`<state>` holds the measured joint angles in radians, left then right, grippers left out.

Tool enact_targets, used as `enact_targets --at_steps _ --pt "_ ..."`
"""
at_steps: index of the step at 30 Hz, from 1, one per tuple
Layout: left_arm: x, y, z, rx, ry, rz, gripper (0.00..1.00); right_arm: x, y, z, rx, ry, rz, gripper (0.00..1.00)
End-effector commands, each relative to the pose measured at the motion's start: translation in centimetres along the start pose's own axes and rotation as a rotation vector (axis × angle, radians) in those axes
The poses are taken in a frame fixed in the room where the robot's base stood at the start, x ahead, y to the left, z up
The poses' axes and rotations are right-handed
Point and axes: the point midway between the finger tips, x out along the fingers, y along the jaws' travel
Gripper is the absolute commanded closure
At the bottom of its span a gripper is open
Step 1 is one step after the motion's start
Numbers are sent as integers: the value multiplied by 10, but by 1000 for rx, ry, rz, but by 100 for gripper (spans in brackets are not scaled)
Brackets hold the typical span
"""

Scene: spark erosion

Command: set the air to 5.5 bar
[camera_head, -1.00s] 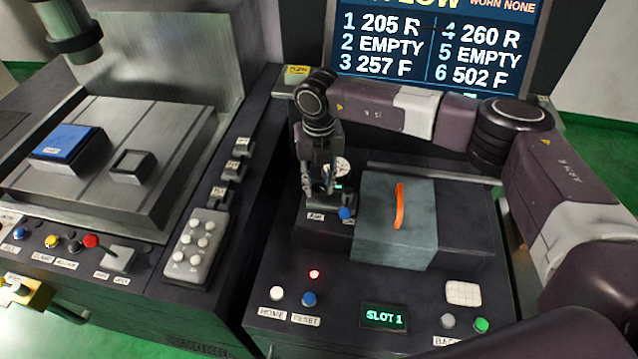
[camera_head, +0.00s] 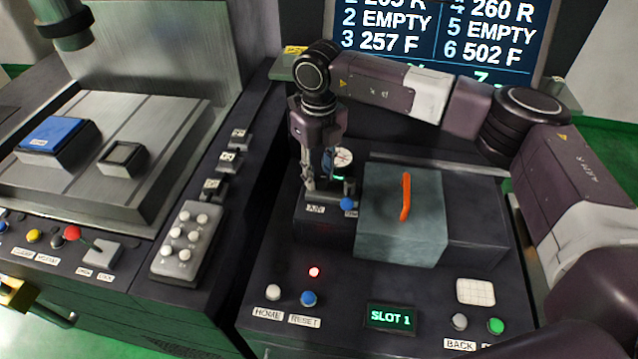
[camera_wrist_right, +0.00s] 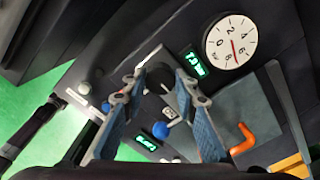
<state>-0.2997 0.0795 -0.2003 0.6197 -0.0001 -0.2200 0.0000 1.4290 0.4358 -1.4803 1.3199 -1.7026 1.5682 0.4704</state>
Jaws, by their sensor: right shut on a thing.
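My right gripper (camera_head: 325,187) points down at the small air unit at the back of the dark console. In the right wrist view its two fingers (camera_wrist_right: 166,92) are closed around a dark knob (camera_wrist_right: 160,78), which they partly hide. A round white air gauge (camera_wrist_right: 231,41) with a red needle stands beside it; the needle points between 6 and 8. The gauge also shows behind the gripper in the head view (camera_head: 344,158). A small green readout (camera_wrist_right: 193,65) next to the gauge seems to read about 7.3. My left gripper is not in view.
A blue ball knob (camera_head: 347,204) is close to the fingers. A grey box with an orange handle (camera_head: 405,197) stands just to the right. Home and reset buttons (camera_head: 308,298) and a SLOT 1 display (camera_head: 390,317) are in front. A machine table (camera_head: 80,180) is at left.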

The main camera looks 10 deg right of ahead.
Motion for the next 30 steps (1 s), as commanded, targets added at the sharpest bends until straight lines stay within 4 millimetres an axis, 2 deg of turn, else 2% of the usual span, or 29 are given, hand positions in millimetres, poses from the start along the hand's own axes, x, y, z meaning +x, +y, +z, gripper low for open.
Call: enact_targets --at_steps 1,12,21,30 --pt "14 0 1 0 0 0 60 7 0 1 -42 -3 -1 97" --pt "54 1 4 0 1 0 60 5 0 0 -385 -2 -1 97" --pt "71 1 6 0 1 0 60 2 0 0 -597 -1 0 97" --pt "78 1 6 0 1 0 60 0 0 0 -703 -1 -1 97"
